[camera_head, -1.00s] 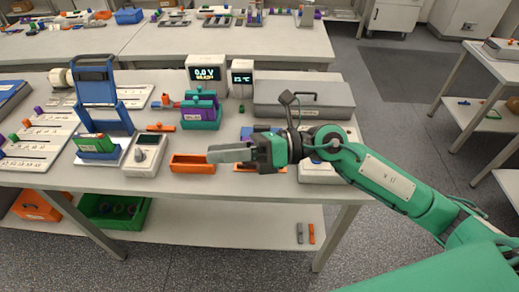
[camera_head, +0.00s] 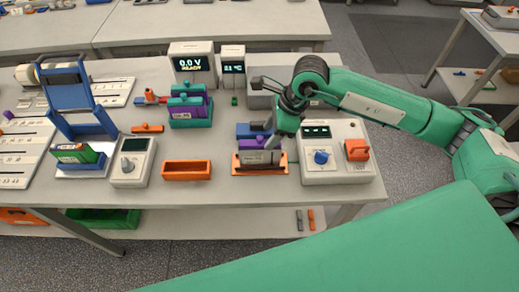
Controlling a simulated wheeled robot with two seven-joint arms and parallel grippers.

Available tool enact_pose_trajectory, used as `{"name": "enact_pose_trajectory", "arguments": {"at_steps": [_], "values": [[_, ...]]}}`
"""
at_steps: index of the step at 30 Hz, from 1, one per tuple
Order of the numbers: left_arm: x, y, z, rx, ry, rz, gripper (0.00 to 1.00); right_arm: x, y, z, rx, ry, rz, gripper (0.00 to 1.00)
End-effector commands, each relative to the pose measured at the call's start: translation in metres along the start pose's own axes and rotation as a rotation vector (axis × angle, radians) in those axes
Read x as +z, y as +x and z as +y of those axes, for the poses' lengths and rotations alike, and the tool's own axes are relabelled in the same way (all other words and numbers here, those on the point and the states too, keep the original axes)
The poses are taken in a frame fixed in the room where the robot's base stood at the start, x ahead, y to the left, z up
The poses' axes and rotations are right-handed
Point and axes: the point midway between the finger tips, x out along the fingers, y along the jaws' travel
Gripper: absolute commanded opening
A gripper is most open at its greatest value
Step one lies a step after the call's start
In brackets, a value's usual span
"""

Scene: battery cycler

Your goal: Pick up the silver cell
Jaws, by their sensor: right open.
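The silver cell (camera_head: 256,159) is a grey block with a label, standing in an orange-based holder (camera_head: 260,171) at the front of the table, right of the middle. My right gripper (camera_head: 272,141) points down at the right end of the cell, and its fingers are small and partly merged with the cell. The jaws are open, and I cannot tell whether they touch the cell. My left gripper is not in view.
Purple and blue blocks (camera_head: 250,130) stand just behind the silver cell. A control box (camera_head: 334,174) with a blue knob and red switch is close on the right. An empty orange tray (camera_head: 187,170) lies to the left. Displays (camera_head: 192,64) stand at the back.

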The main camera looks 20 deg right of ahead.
Motion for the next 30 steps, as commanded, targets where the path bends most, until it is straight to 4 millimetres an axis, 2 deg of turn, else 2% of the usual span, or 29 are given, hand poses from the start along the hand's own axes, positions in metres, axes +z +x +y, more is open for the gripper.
{"name": "enact_pose_trajectory", "arguments": {"at_steps": [2,5,9,14,21,29,30], "values": [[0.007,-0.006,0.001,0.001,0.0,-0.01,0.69,0.001,0.012,0.0,0.003,0.003,-0.001,0.51],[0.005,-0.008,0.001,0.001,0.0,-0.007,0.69,0.001,0.023,0.0,0.002,0.002,-0.001,0.51],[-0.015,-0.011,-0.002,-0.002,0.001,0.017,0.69,0.001,0.03,0.0,0.002,0.002,-0.002,0.51],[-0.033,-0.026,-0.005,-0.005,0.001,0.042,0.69,-0.001,0.045,0.001,0.004,0.002,0.0,0.51],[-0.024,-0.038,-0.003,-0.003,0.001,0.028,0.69,-0.002,0.076,0.001,0.003,0.001,-0.002,0.51],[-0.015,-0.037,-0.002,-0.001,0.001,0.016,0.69,-0.003,0.081,0.0,0.001,0.001,-0.003,0.51],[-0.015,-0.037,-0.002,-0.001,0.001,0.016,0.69,-0.003,0.081,0.0,0.001,0.001,-0.003,0.47]]}}
